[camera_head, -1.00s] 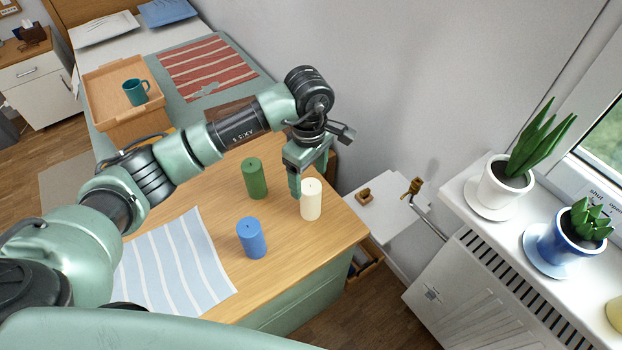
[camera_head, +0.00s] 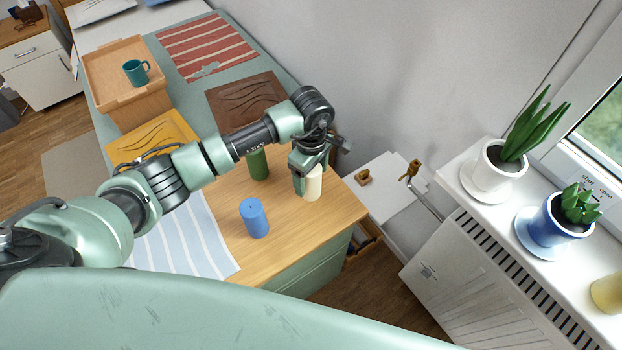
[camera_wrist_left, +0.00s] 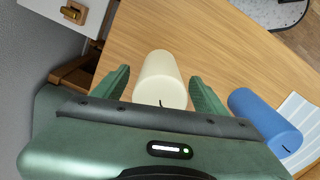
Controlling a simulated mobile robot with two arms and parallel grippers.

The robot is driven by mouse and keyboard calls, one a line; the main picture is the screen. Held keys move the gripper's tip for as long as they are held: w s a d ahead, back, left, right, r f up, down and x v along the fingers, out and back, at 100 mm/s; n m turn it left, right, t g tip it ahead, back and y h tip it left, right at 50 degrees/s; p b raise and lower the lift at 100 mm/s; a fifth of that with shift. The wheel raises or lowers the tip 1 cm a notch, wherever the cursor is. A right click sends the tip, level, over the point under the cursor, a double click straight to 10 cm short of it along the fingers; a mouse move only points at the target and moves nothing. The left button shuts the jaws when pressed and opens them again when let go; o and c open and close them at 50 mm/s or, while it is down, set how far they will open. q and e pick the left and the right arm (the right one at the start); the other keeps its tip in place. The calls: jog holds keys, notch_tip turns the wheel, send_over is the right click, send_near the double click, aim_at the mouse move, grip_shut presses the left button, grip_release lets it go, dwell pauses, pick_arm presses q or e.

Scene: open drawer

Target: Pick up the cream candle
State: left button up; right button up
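The cream candle (camera_head: 313,186) stands upright on the wooden top near its right corner. In the left wrist view the cream candle (camera_wrist_left: 160,78) sits between the two green fingers, with a visible gap on each side. My left gripper (camera_head: 308,186) is open and lowered around the candle, hiding its upper left part in the head view. It also shows in the left wrist view (camera_wrist_left: 162,88). My right gripper is in neither view.
A blue candle (camera_head: 254,218) stands to the left and nearer, and a green candle (camera_head: 258,166) stands behind my arm. A striped cloth (camera_head: 190,240) lies at left. The radiator (camera_head: 480,280) and windowsill (camera_head: 560,250) with potted plants are at right.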

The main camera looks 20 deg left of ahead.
pick_arm(q)
grip_shut()
jog(key=shift+r, duration=0.2)
